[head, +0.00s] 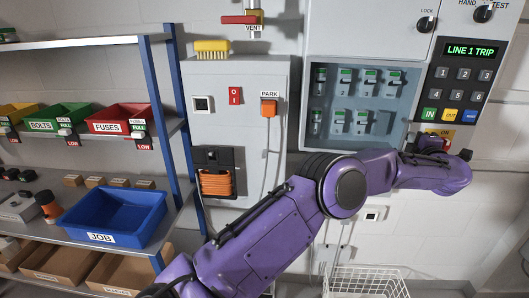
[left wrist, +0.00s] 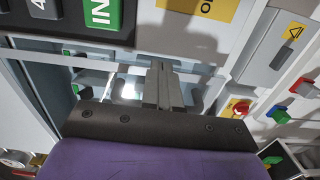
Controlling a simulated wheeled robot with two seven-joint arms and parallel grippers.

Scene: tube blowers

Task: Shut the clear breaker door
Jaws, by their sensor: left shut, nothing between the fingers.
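The breaker recess (head: 357,128) is in the grey cabinet in the head view, with several green-marked breakers (head: 370,76) in two rows. I cannot make out the clear door's pane or tell its angle in the head view. My left gripper (head: 428,148) is below the recess's lower right corner, under the keypad, partly hidden by my own purple arm. In the left wrist view its fingers (left wrist: 163,86) are together and empty. Pale, see-through edges show behind them; I cannot tell whether they belong to the door or whether the fingers touch it. My right gripper is not in view.
The keypad (head: 466,88) is right of the recess, below the LINE 1 TRIP display (head: 471,50). A red button (left wrist: 240,107) shows in the wrist view. A white wire basket (head: 366,283) stands below. Shelves with a blue JOB bin (head: 112,217) are left.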

